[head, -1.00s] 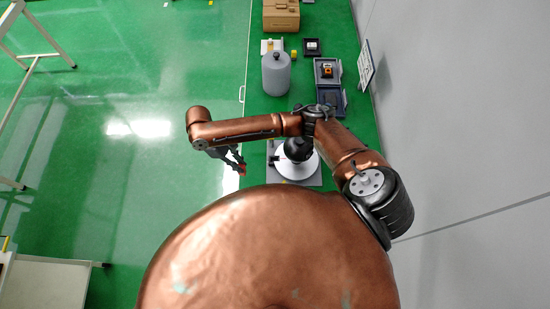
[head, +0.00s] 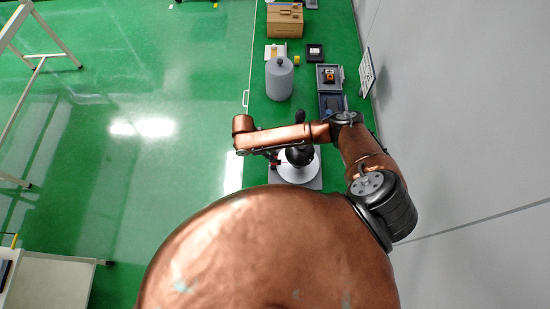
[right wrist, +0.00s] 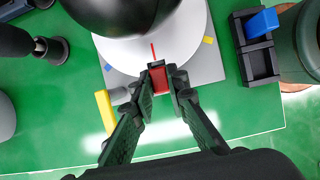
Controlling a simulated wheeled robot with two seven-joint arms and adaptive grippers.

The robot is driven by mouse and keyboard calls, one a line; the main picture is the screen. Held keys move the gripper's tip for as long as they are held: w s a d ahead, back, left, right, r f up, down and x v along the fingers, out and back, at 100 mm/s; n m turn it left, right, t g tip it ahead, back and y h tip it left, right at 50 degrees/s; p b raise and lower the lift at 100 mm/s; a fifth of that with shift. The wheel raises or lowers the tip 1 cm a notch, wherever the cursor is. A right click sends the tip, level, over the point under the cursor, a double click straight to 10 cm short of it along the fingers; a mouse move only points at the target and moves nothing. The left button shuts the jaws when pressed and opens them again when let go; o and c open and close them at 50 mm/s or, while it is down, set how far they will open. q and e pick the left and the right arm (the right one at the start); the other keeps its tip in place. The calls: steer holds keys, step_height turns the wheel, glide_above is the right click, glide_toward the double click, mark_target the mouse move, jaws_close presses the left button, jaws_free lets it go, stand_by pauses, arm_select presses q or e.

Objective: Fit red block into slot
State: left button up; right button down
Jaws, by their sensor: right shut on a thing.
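In the right wrist view my right gripper (right wrist: 161,80) is shut on a small red block (right wrist: 157,78), which sits between the fingertips. The block is at the near edge of a white disc (right wrist: 112,50) on a grey plate (right wrist: 209,66). A thin red line on the disc (right wrist: 153,50) points towards the block. A small dark piece (right wrist: 157,62) is just beyond the block; I cannot tell whether it is the slot or whether the block touches it. In the head view my right arm partly hides the gripper (head: 274,158) beside the disc (head: 298,174). My left gripper is not in view.
A black ball (right wrist: 130,12) stands over the disc. A yellow block (right wrist: 105,112) is left of my fingers. A blue block (right wrist: 262,22) rests in a black two-part holder (right wrist: 262,66) at right. A grey canister (head: 279,82) stands farther along the green bench.

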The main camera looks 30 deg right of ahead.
steer(key=shift+d+f, duration=0.25)
steer(key=f, duration=0.3)
steer(key=shift+s+d+f, duration=0.1)
steer(key=shift+d, duration=0.15)
steer(key=shift+s+a+f, duration=0.1)
steer(key=shift+s+f, duration=0.1)
steer(key=shift+f, duration=0.25)
steer(key=c, duration=2.3)
jaws_free()
steer(key=shift+o, duration=0.9)
steer(key=shift+w+f, duration=0.1)
steer(key=shift+w, duration=0.05)
steer(key=shift+o, duration=1.1)
steer(key=shift+w, duration=0.1)
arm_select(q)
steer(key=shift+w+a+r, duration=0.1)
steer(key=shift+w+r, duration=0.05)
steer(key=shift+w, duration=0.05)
arm_select(e)
steer(key=shift+r, duration=0.2)
steer(key=shift+r, duration=0.1)
